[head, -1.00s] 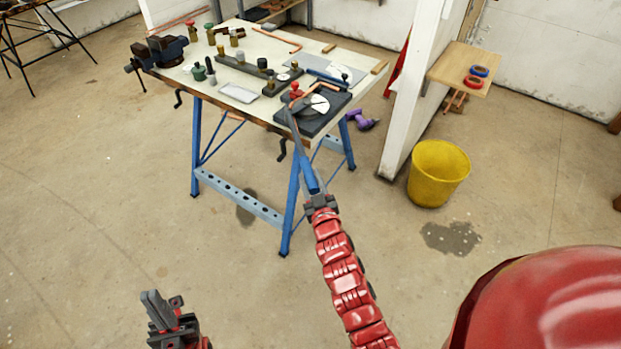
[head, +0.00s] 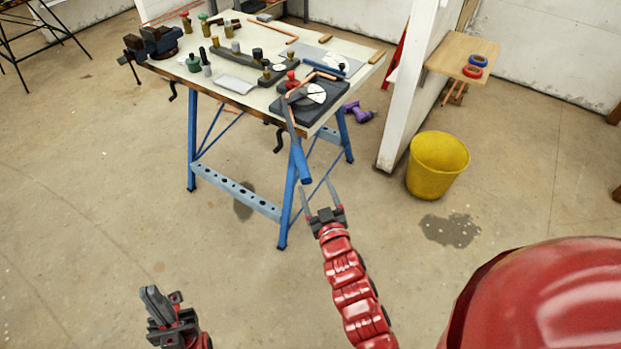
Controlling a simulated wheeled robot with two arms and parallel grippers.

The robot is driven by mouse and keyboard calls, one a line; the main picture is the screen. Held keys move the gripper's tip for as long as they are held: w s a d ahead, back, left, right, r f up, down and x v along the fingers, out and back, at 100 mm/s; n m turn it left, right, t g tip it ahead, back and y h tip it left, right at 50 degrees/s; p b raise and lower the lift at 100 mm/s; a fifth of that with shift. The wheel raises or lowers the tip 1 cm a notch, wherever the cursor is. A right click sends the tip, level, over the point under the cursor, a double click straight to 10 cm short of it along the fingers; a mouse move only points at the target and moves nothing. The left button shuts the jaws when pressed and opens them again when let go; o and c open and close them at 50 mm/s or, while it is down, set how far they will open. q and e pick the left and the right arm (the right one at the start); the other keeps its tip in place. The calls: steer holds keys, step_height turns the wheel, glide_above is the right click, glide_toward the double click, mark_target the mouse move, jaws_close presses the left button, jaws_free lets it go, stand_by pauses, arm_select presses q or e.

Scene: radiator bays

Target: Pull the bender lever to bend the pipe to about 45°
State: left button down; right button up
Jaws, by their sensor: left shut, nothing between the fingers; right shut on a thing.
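The pipe bender (head: 333,99) is a dark block with a white round dial (head: 316,93) at the table's near right corner. Its lever (head: 300,160) has a blue handle and hangs out past the table edge toward me. The copper pipe (head: 325,76) lies on the bender and shows a bend near the red knob (head: 291,80); its exact angle is too small to read. The handle's tip is close to the left finger; contact is unclear. My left gripper (head: 146,289) is shut and empty, low at left.
A yellow bucket (head: 437,165) stands right of the bench beside a white partition (head: 408,95). A purple drill (head: 358,111) lies on the floor behind. The floor in front is open.

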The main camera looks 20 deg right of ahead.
steer(key=s+b, duration=0.2)
steer(key=s, duration=0.8)
steer(key=shift+a, duration=0.25)
